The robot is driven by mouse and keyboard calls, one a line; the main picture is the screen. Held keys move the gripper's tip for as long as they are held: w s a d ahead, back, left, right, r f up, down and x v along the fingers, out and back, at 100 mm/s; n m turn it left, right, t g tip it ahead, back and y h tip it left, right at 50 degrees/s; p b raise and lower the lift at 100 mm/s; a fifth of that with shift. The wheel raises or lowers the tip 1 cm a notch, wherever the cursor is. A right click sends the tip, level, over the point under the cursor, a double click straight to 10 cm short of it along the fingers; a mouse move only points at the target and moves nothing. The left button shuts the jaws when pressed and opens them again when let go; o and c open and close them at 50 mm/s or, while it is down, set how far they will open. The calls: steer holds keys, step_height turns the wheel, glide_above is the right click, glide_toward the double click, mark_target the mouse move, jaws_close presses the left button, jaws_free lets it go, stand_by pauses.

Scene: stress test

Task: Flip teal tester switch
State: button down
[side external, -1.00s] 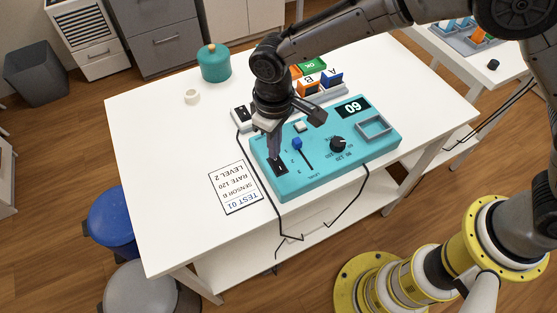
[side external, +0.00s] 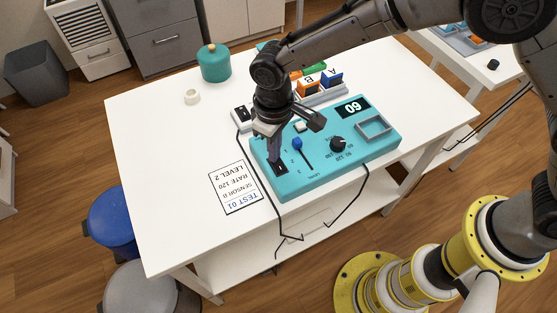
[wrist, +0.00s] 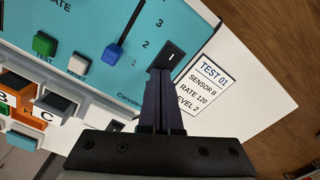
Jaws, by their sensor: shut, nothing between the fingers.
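The teal tester (side external: 330,165) lies on the white table. Its black rocker switch (side external: 281,168) is at the left end of the panel and also shows in the wrist view (wrist: 172,54), beside the level scale. My gripper (side external: 276,160) points down at the switch with its fingers together and nothing between them. In the wrist view my fingertips (wrist: 160,72) lie at the lower left edge of the switch and cover part of it. I cannot tell whether they touch it.
The blue slider (side external: 297,143), white reset button (side external: 300,126) and black dial (side external: 338,144) are close by on the tester. A printed card (side external: 236,187) lies left of it. Sensor blocks (side external: 308,86) stand behind. Black cables (side external: 366,190) run off the front edge.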

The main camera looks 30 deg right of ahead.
steer(key=shift+f, duration=0.2)
steer(key=shift+r, duration=3.6)
